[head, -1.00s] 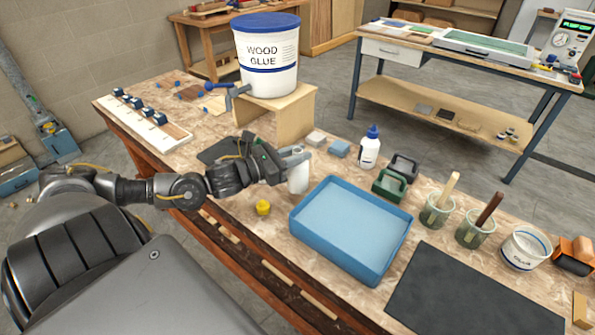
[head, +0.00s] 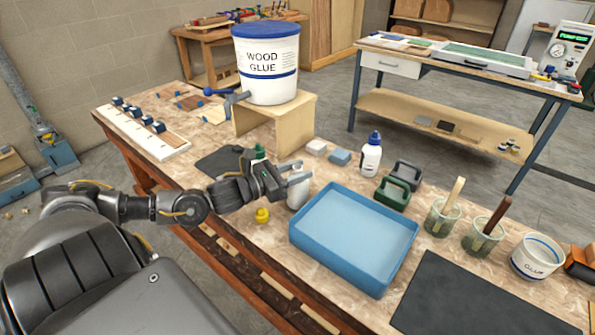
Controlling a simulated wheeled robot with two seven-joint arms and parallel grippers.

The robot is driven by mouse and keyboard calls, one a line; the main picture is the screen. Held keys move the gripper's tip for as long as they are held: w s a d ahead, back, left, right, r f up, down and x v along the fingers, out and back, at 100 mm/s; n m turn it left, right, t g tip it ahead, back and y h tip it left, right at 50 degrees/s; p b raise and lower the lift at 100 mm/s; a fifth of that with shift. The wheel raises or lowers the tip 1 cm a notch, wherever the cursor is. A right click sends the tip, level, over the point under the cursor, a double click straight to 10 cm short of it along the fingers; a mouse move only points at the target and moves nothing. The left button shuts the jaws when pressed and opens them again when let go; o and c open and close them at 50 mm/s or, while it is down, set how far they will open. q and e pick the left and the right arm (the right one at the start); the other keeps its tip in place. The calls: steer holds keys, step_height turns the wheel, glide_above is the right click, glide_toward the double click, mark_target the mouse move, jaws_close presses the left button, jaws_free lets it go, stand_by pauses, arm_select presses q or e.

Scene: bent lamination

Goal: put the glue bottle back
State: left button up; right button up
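A white bottle (head: 298,194) stands upright on the bench, left of the blue tray. My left gripper (head: 295,171) is at the top of this bottle, with its two fingers apart. The fingers cover the bottle's top, and I cannot tell whether they touch it. A second white bottle with a blue cap (head: 371,157) stands farther back, behind the tray. A green-capped thing (head: 258,152) shows partly behind my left gripper. A small yellow piece (head: 263,215) lies on the bench in front of the gripper. My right gripper is out of view.
The blue tray (head: 355,243) is empty. A wood glue bucket (head: 267,85) stands on a wooden stand (head: 283,125) behind. Green and dark clamp-like blocks (head: 391,194), brush jars (head: 441,219) and a white tub (head: 535,258) line the right. A dark mat (head: 475,300) is bare.

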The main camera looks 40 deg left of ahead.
arm_select(q)
steer(key=shift+o, duration=0.5)
steer(key=shift+r, duration=0.15)
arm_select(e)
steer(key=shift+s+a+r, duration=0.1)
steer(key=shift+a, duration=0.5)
arm_select(q)
steer(key=shift+s+a, duration=0.15)
steer(key=shift+s, duration=0.2)
steer(key=p+v, duration=0.3)
steer(key=v, duration=0.7)
steer(key=shift+s+a+p, duration=0.2)
steer(key=shift+s+p, duration=0.2)
steer(key=shift+s, duration=0.2)
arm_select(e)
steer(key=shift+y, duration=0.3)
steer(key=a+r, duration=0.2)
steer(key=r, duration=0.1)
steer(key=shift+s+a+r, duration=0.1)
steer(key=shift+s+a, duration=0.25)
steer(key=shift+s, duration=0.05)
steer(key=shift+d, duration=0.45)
